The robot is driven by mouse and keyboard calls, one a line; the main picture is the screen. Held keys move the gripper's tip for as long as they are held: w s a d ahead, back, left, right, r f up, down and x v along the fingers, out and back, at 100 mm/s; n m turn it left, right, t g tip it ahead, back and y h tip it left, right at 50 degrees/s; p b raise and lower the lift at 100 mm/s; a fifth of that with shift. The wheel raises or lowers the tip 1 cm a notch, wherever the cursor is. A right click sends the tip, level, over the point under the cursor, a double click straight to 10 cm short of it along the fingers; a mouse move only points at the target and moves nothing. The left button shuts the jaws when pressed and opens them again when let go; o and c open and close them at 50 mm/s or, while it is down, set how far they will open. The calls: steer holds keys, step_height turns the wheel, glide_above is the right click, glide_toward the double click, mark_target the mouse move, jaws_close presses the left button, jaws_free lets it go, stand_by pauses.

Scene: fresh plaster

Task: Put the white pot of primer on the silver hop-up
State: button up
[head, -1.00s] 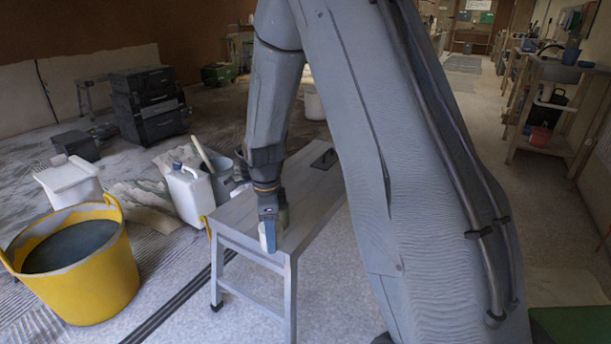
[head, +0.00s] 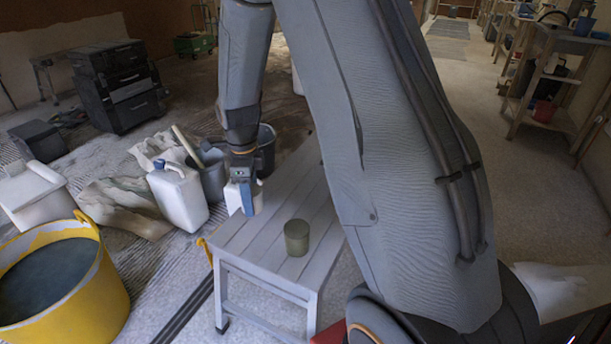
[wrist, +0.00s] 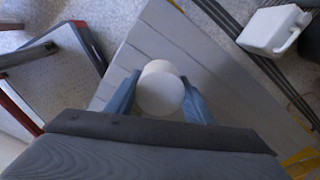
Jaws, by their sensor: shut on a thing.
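The white pot of primer (wrist: 160,88) is between the two blue fingers of my gripper (wrist: 158,98) in the wrist view. In the head view my gripper (head: 244,198) is shut on the pot (head: 258,199), whose white sides show around the blue finger. The pot is over the left part of the silver hop-up (head: 270,245). The hop-up's slats (wrist: 143,42) also show beneath the pot in the wrist view. I cannot tell whether the pot's base touches the top.
An olive-green pot (head: 297,237) stands on the hop-up near its front end. A white jerrycan (head: 178,196), a grey bucket (head: 208,172) and a yellow tub (head: 75,300) stand on the floor to the left. The slats between the two pots are bare.

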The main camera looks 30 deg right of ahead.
glide_above(256, 231)
step_height(256, 231, down, 6)
steer(key=shift+r+b, duration=0.1)
steer(key=shift+b, duration=0.3)
steer(key=shift+f, duration=2.05)
steer(key=shift+f, duration=0.1)
steer(key=o, duration=1.1)
